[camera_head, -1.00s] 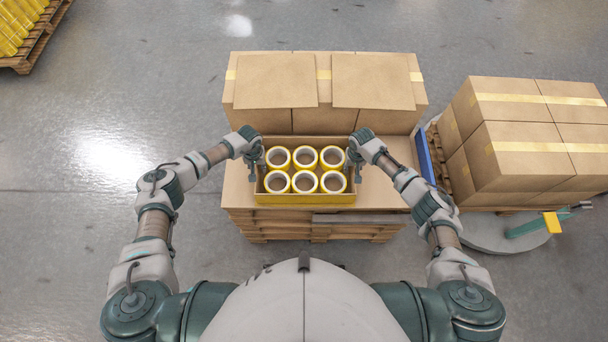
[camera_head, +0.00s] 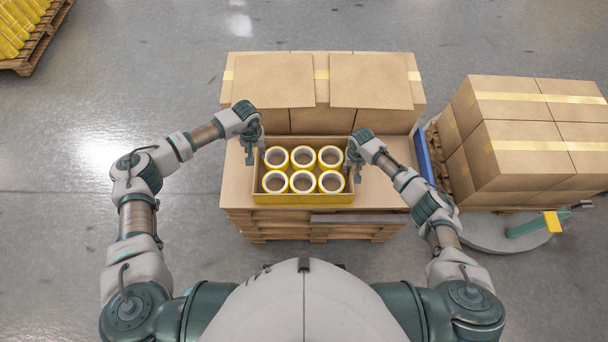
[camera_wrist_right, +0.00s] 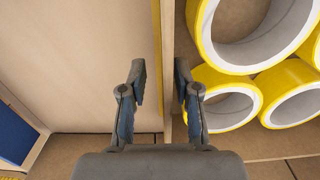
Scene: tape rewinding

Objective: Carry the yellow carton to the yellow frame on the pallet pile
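The yellow carton (camera_head: 303,198) stands on the cardboard-topped pallet pile (camera_head: 378,187). It holds several yellow tape rolls with white cores (camera_head: 330,156); rolls also show in the right wrist view (camera_wrist_right: 228,98). My left gripper (camera_head: 254,158) is at the carton's left wall near its back corner, fingers apart. My right gripper (camera_head: 354,172) is at the right wall. In the right wrist view my right gripper (camera_wrist_right: 161,85) is open, one finger on each side of the carton wall (camera_wrist_right: 167,60), with a gap beside it. No separate yellow frame can be made out.
Large cardboard boxes (camera_head: 318,118) stand directly behind the carton. A stack of taped boxes (camera_head: 525,150) is at the right, beside a blue panel (camera_head: 424,155) and a green arm with a yellow end (camera_head: 540,225). Open floor (camera_head: 80,240) lies at the left.

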